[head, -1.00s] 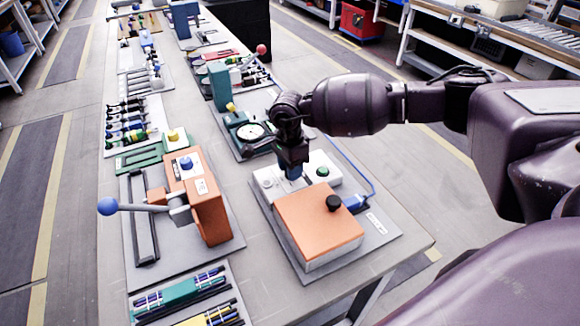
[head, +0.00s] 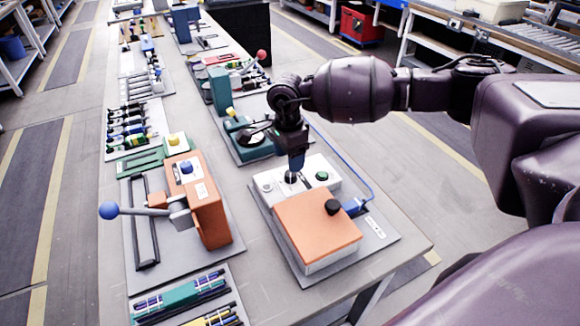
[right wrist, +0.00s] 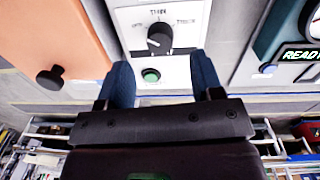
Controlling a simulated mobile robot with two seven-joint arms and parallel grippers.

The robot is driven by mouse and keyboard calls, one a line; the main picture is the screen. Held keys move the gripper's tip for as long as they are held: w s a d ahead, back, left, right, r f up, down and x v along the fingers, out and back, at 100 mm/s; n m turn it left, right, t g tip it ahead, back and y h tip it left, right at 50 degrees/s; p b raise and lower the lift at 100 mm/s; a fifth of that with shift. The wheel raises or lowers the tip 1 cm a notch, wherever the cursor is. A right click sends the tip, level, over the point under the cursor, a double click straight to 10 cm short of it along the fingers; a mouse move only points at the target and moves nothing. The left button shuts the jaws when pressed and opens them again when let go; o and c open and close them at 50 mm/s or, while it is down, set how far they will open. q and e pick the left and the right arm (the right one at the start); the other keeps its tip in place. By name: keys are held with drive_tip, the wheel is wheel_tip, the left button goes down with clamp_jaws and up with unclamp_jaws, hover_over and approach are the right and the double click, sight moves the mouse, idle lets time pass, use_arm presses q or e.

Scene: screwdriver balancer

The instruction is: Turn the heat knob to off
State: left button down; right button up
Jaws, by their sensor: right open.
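The heat knob (head: 290,177) is a black dial on a white control box (head: 318,163) behind an orange-topped block. In the right wrist view the knob (right wrist: 160,37) sits under small upside-down labels too blurred to read, with a white mark on its left side. My right gripper (head: 296,160) is just above the knob in the head view. In the right wrist view its two blue fingers (right wrist: 163,74) are apart with nothing between them, and the knob is beyond the tips, clear of them. My left gripper is not in view.
A green button (head: 321,176) is beside the knob. The orange-topped block (head: 317,222) carries a black knob (head: 333,207). A blue cable (head: 352,170) curves along the right. An orange lever press (head: 203,200) stands at left, and a teal gauge station (head: 245,140) behind.

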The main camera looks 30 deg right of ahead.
wheel_tip(320, 180, up, 6)
drive_tip(key=shift+w+f, duration=0.15)
drive_tip(key=shift+f, duration=0.1)
idle(0.5)
